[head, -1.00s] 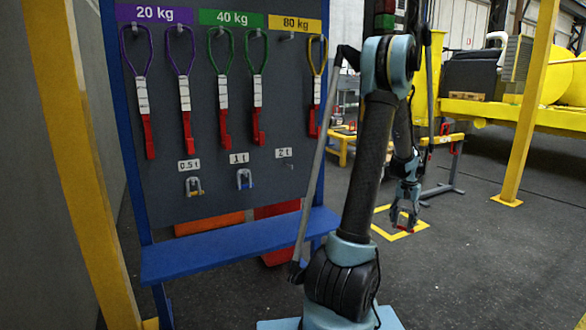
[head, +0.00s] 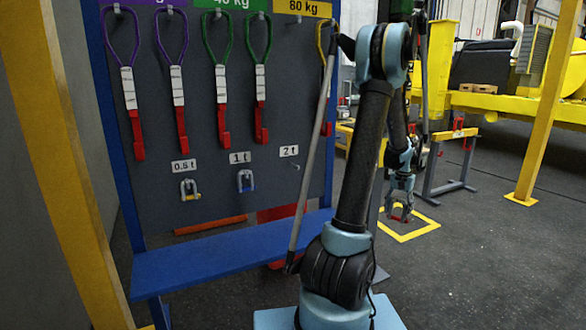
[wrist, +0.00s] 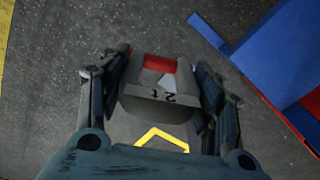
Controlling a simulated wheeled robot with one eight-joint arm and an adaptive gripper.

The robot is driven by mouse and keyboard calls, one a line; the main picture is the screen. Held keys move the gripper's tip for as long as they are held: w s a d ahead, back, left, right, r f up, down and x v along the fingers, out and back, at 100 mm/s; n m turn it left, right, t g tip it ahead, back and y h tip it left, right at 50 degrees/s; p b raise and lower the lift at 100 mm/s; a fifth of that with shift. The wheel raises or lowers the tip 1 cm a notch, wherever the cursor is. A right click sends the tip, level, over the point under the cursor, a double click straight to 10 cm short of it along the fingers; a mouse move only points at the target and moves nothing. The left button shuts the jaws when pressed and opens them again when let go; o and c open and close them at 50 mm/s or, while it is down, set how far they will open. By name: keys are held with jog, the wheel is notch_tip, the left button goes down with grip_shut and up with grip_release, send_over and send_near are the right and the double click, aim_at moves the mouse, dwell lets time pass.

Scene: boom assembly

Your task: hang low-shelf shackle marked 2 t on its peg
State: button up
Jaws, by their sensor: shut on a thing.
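My gripper (head: 399,207) hangs low to the right of the board in the head view, over the floor. In the wrist view my gripper (wrist: 163,95) is shut on the shackle (wrist: 160,92), a grey piece with "2 t" lettering, upside down in the picture, and a red part. The peg (head: 296,166) under the 2 t label (head: 289,151) on the grey board shows as a small empty stub in the head view. The gripper is well apart from it.
Shackles hang under the 0.5 t (head: 190,189) and 1 t (head: 246,180) labels. A blue shelf (head: 220,255) juts from the board's foot. Several coloured slings hang above. A yellow post (head: 545,110) stands right; open floor lies around the yellow floor square (head: 425,229).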

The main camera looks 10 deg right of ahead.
jog(key=shift+s+d, duration=0.35)
jog(key=shift+d, duration=0.35)
